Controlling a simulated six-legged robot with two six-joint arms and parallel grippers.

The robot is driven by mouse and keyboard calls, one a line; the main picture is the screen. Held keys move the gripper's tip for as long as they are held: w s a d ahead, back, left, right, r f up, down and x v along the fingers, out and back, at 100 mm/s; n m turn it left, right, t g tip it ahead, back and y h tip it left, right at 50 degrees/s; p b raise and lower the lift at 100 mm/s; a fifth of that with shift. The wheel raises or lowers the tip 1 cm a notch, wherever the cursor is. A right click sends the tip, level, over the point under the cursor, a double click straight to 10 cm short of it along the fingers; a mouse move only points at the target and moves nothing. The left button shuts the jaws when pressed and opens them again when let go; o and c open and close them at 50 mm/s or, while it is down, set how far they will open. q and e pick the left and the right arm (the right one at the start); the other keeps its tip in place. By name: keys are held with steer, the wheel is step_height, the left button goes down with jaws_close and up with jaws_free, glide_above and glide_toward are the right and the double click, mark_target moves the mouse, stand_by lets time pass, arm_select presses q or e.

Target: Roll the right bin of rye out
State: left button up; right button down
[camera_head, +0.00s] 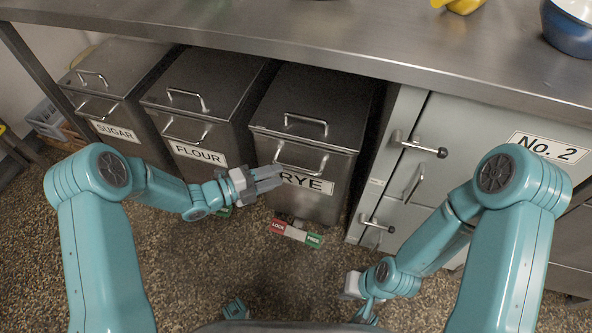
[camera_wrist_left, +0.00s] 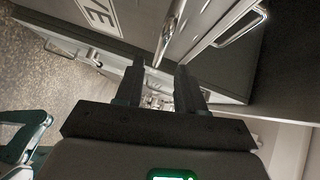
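The rye bin (camera_head: 322,105) is a steel bin with a lidded top, a front pull handle and a RYE label. It is the rightmost of the three bins under the counter. At its foot is a lock bar (camera_head: 296,234) with a red LOCK end and a green FREE end. My left gripper (camera_head: 275,178) is in front of the bin by the label's left end, below the pull handle. In the left wrist view its fingers (camera_wrist_left: 160,90) are apart and nothing shows between them; the bin's handle (camera_wrist_left: 172,32) is beyond them. My right arm hangs low at right; its fingertips are not clear.
The flour bin (camera_head: 205,90) and sugar bin (camera_head: 115,75) stand to the left. A grey cabinet (camera_head: 425,165) with protruding latch handles stands close on the right. The steel counter (camera_head: 330,28) overhangs the bins. The speckled floor (camera_head: 200,275) in front is mostly clear.

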mark_target(296, 168)
arm_select(q)
steer(key=b+x, duration=0.1)
steer(key=x, duration=0.6)
steer(key=shift+w+d+f, duration=0.1)
steer(key=shift+c, duration=0.4)
jaws_close()
